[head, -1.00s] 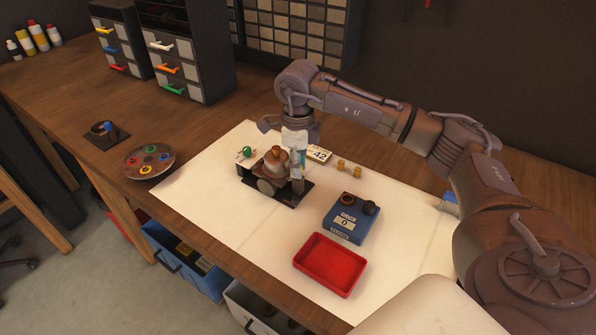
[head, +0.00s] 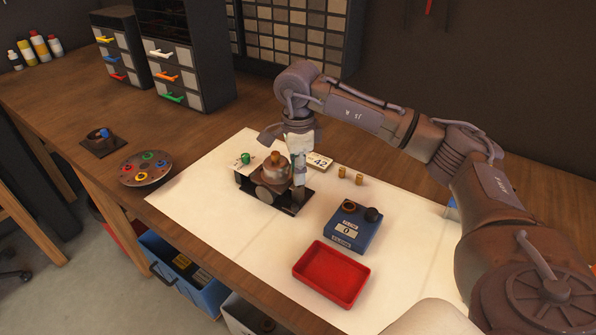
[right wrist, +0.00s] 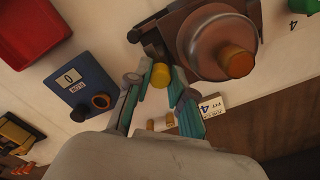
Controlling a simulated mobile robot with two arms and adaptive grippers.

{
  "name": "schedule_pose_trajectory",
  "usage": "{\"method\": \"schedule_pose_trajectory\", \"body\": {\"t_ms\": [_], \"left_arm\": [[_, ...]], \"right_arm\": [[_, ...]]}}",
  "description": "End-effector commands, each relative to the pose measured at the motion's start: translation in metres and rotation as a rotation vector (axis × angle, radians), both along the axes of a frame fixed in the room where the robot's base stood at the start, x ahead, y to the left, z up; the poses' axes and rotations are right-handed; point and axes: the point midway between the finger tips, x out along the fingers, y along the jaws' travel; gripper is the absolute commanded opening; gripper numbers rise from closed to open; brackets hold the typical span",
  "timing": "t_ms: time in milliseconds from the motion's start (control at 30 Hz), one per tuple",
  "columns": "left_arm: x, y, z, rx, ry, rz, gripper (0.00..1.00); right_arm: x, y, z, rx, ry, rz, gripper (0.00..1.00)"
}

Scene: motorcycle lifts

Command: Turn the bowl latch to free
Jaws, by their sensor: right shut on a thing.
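The bowl unit is a round copper-brown bowl (head: 273,174) with an orange knob on top, on a dark base on the white mat. The bowl also shows at the top of the right wrist view (right wrist: 208,40). A yellow knob (right wrist: 160,75), which looks like the latch, stands beside the bowl. My right gripper (right wrist: 158,82) has its teal-padded fingers on either side of this knob and is shut on it. In the head view my right gripper (head: 299,185) points down at the right side of the bowl and hides the knob. My left gripper is not in view.
A blue box (head: 351,228) with a dial and a "0" label and a red tray (head: 331,274) stand to the right and front. A round tray (head: 146,168) is at left.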

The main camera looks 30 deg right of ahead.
Motion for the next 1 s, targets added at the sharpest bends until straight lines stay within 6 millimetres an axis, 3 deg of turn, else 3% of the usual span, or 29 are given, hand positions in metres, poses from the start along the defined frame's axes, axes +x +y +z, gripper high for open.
{"method": "schedule_pose_trajectory", "body": {"t_ms": [300,333,467,800,1000], "left_arm": [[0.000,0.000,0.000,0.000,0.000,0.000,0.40],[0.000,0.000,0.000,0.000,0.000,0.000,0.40],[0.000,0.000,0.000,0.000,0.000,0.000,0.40],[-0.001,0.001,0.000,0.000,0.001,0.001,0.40],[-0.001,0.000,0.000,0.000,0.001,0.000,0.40]], "right_arm": [[0.001,0.000,0.002,0.000,-0.004,0.000,0.00],[0.001,0.000,0.002,0.000,-0.004,0.000,0.25],[0.001,0.000,0.001,0.000,-0.003,0.000,0.47],[0.001,0.000,0.003,0.000,-0.002,0.000,0.47],[0.001,0.000,0.031,0.002,-0.007,-0.001,0.47]]}}
